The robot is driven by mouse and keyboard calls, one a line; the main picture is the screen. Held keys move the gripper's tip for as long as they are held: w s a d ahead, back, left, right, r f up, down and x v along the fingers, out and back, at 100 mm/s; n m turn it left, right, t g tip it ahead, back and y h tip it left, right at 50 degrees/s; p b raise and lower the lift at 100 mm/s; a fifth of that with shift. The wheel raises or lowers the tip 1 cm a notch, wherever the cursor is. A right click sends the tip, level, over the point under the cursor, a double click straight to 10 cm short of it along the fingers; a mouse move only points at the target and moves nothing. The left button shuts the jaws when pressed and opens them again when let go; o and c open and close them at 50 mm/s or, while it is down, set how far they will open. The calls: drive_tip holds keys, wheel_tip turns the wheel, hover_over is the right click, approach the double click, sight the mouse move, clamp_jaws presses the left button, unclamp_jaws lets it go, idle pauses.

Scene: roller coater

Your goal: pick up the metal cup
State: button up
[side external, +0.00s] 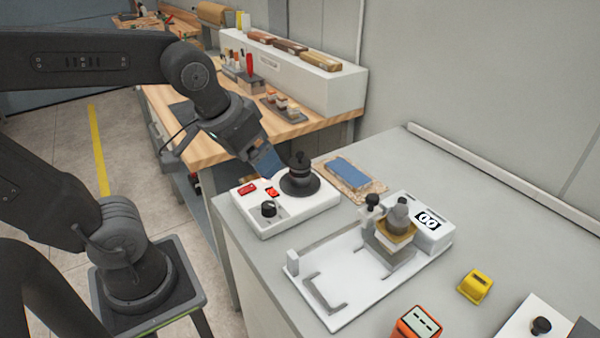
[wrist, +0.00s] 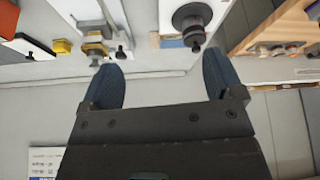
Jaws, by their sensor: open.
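No plain metal cup can be made out for certain. A small grey rounded piece (side external: 401,212) sits on top of the brass-coloured block of the white coater machine (side external: 330,308); I cannot tell if it is the cup. A dark knobbed piece (side external: 299,170) stands upright on a dark round plate on the white control box (side external: 258,219); it also shows at the top of the wrist view (wrist: 194,30). My gripper (side external: 270,166) has blue fingers, just left of and behind this piece. In the wrist view my gripper (wrist: 162,72) is open, with nothing between its fingers.
A blue pad on a speckled board (side external: 352,174) lies behind the control box. A yellow block (side external: 475,286) and an orange device (side external: 417,323) stand near the front. A wooden bench (side external: 215,145) with tools is behind. The grey counter's right rear (side external: 500,220) is clear.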

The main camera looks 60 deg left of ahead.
sight(299, 157)
drive_tip(key=w+a+f+n+g+y, duration=0.1)
drive_tip(key=w+a+n, duration=0.2)
drive_tip(key=w, duration=0.3)
drive_tip(key=w+a+n+g+y, duration=0.1)
drive_tip(key=w+a+n, duration=0.1)
drive_tip(key=w+n, duration=0.3)
drive_tip(key=shift+m, duration=0.5)
drive_tip(key=x, duration=0.9)
drive_tip(key=w+x, duration=0.1)
drive_tip(key=x, duration=0.4)
drive_tip(key=shift+a, duration=0.4)
drive_tip(key=shift+r, duration=0.1)
drive_tip(key=c, duration=1.2)
